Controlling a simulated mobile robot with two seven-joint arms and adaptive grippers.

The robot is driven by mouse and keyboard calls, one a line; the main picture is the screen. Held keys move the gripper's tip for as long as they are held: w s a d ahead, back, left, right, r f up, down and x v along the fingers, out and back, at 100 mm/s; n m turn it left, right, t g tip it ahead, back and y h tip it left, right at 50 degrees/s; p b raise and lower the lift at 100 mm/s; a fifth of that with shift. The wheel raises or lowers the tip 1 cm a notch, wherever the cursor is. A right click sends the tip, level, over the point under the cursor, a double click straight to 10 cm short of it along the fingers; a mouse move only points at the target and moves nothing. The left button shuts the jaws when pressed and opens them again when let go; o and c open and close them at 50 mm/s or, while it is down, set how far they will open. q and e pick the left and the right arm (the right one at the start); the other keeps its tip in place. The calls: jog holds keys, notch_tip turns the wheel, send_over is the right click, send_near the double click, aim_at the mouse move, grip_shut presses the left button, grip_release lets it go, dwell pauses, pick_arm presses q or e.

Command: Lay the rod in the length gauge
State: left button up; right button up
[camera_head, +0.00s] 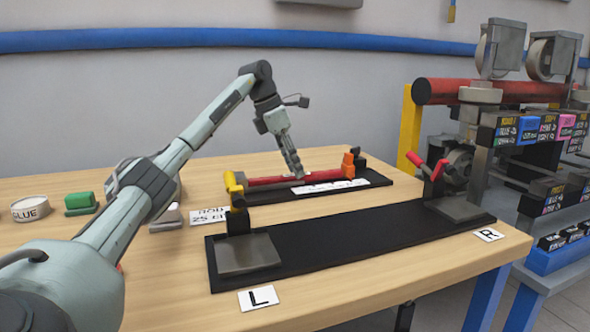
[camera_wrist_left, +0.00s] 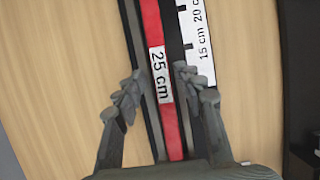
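The red rod (camera_head: 265,182) lies along the length gauge, a black base (camera_head: 262,197) with a white centimetre scale (camera_head: 330,186) and an orange block (camera_head: 348,163) at its right end. In the left wrist view the rod (camera_wrist_left: 152,22) carries a white "25 cm" label and runs between the gauge's grey rails, beside the scale (camera_wrist_left: 198,45). Whether it rests fully on the bottom I cannot tell. My left gripper (camera_head: 296,174) is just above the rod; in the wrist view its fingers (camera_wrist_left: 158,86) stand apart on either side, with gaps to the rod. My right gripper is out of view.
A long black fixture (camera_head: 340,237) with yellow and red clamps lies in front, between L and R cards. A glue pot (camera_head: 30,208), a green block (camera_head: 80,202) and a rod card (camera_head: 210,216) are at left. A rack (camera_head: 545,150) stands at right.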

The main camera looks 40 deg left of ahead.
pick_arm(q)
jog(key=p+v, duration=0.1)
jog(key=v, duration=1.1)
jog(key=shift+p, duration=0.3)
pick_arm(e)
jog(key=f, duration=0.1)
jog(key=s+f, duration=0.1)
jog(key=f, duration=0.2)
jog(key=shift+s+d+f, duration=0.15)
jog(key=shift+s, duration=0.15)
pick_arm(q)
jog(key=shift+f, duration=0.1)
